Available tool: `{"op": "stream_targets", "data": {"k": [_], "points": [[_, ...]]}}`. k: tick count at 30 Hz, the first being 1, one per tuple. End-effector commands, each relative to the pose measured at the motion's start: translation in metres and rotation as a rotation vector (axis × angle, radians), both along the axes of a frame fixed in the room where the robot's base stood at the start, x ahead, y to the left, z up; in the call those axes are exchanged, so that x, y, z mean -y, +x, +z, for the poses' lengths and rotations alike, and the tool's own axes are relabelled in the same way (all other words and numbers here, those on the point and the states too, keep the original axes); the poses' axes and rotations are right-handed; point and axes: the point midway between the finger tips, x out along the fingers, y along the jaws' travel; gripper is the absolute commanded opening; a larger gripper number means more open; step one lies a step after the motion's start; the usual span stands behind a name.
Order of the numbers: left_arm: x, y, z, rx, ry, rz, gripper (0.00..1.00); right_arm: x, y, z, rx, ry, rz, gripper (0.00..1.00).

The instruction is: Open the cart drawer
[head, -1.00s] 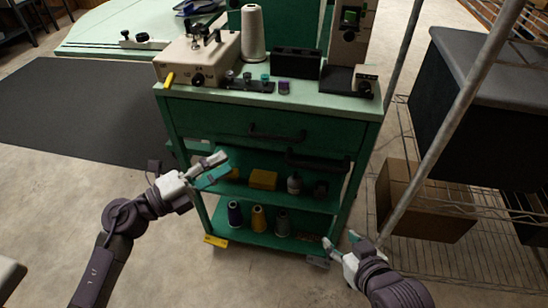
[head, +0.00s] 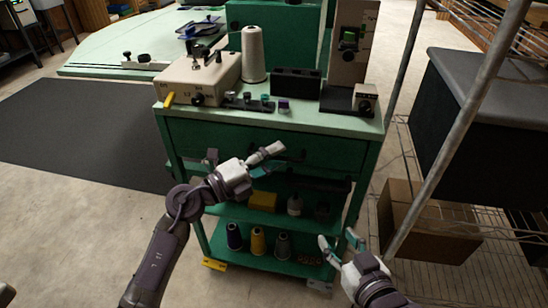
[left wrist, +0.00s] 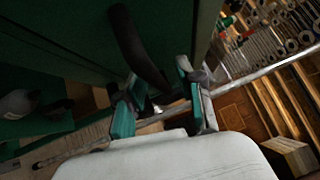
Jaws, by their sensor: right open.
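The green cart has a wide drawer (head: 205,137) under its pale top, and its front looks closed. In the left wrist view the drawer's dark curved handle (left wrist: 133,45) runs down towards the space between my left fingers. My left gripper (head: 271,159) is in front of the drawer near the handle, with its fingers apart; they also show in the left wrist view (left wrist: 158,98). I cannot tell whether they touch the handle. In the head view the arm and fingers partly hide the handle area. My right gripper (head: 339,241) is open and empty, low at the cart's right front.
Thread spools (head: 258,241) stand on the bottom shelf. A wire rack with a cardboard box (head: 405,215) is close on the right. The floor at left is open.

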Motion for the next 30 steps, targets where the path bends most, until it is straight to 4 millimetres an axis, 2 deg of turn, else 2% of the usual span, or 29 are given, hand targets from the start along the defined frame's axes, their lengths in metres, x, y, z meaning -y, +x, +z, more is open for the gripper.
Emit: {"op": "stream_targets", "data": {"k": [8, 15, 28, 30], "points": [[0.0014, 0.0008, -0.0001, -0.001, 0.000, 0.000, 0.37, -0.0004, 0.0006, 0.0014, 0.008, 0.002, 0.000, 0.52], [0.0011, 0.0007, -0.0001, -0.001, 0.000, 0.000, 0.00, -0.0004, 0.0007, 0.0012, 0.007, 0.001, 0.000, 0.52], [0.0007, -0.0002, 0.0001, -0.001, 0.000, 0.000, 0.00, -0.0002, 0.0002, 0.0012, -0.001, 0.000, 0.000, 0.52], [0.0001, -0.0023, 0.0007, -0.002, 0.000, 0.000, 0.00, 0.0028, -0.0054, -0.0079, -0.060, -0.014, -0.003, 0.52]]}}
